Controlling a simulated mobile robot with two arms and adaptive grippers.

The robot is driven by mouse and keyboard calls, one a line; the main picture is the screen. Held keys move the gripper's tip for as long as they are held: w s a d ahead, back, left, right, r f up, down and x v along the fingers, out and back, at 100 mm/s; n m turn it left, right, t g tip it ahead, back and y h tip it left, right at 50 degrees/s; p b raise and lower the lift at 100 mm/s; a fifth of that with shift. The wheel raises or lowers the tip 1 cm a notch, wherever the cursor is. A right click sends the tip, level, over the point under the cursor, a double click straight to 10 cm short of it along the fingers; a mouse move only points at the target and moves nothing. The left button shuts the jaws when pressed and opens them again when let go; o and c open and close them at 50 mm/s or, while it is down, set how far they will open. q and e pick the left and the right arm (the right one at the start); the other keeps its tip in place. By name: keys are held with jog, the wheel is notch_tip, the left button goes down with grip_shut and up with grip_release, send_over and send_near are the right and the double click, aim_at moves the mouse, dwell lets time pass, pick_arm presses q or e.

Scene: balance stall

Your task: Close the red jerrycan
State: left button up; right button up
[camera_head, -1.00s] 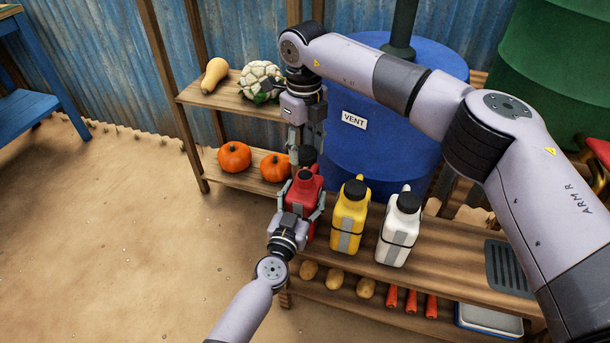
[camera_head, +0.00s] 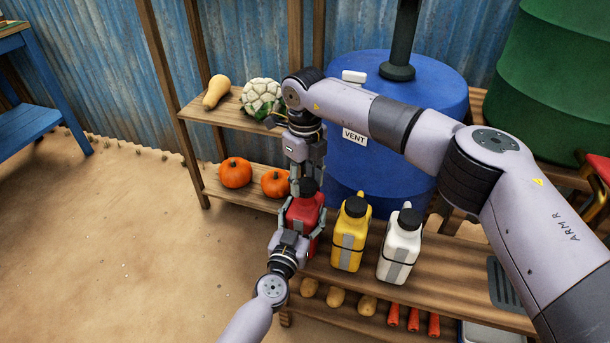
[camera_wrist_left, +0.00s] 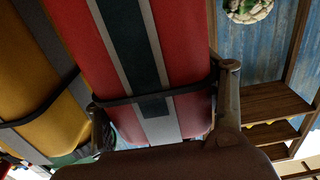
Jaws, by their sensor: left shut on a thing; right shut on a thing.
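The red jerrycan (camera_head: 305,212) stands upright at the left end of the wooden bench. My left gripper (camera_head: 302,217) is shut on its body, one finger on each side. In the left wrist view the red jerrycan (camera_wrist_left: 185,50) fills the middle, with a dark strap and grey stripes, between the fingers of my left gripper (camera_wrist_left: 163,108). My right gripper (camera_head: 308,176) points down from above and is shut on a black cap (camera_head: 308,187). The cap is at the top of the jerrycan's neck; I cannot tell whether it is seated.
A yellow jerrycan (camera_head: 349,237) and a white jerrycan (camera_head: 401,247), both with black caps, stand just right on the bench (camera_head: 460,289). A blue barrel (camera_head: 350,185) is behind. Pumpkins (camera_head: 235,172) and a cauliflower (camera_head: 262,96) sit on the rear shelves.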

jog(key=shift+f, duration=0.3)
jog(key=shift+f, duration=0.5)
dwell(0.4)
